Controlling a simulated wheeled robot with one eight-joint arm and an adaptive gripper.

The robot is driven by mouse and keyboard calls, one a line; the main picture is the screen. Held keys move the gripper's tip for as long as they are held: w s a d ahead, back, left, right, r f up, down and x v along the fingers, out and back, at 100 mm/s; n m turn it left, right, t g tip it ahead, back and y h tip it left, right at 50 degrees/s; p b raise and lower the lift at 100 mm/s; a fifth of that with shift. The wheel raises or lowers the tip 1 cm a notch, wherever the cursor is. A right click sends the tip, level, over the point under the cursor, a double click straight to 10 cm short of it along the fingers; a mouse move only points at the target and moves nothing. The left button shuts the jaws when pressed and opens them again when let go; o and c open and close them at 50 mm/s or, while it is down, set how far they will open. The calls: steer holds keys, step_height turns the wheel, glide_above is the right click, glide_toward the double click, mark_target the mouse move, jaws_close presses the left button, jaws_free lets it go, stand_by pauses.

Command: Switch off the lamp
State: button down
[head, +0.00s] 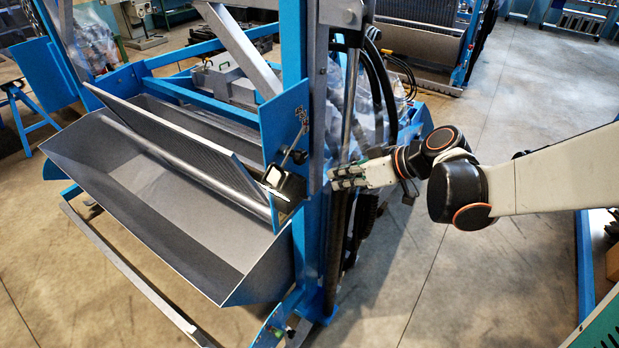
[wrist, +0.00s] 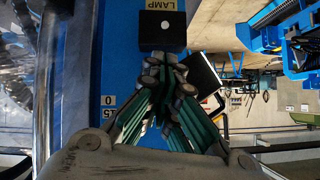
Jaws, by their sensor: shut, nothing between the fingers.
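In the wrist view, a yellow LAMP label (wrist: 161,5) sits on a blue panel (wrist: 115,60). Just below it is a black switch box (wrist: 161,32) with a small white dot. My gripper (wrist: 164,68) is shut and empty, its fingertips at the lower edge of the box. I cannot tell whether they touch it. In the head view, my gripper (head: 345,175) is at the right side of the blue machine post (head: 316,215). The switch is not discernible there. A dark box with a bright pale edge (head: 284,186), possibly the lamp, is left of the post.
A large grey metal trough (head: 185,205) fills the left of the machine. Black hoses (head: 380,90) hang behind my gripper. A second label reading 0 and 15 (wrist: 108,107) is on the panel. Open concrete floor (head: 400,285) lies at the front right.

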mark_target(304, 198)
steer(key=x, duration=1)
steer(key=shift+b, duration=0.45)
steer(key=shift+f, duration=0.1)
steer(key=shift+d+b, duration=0.15)
steer(key=shift+b, duration=0.55)
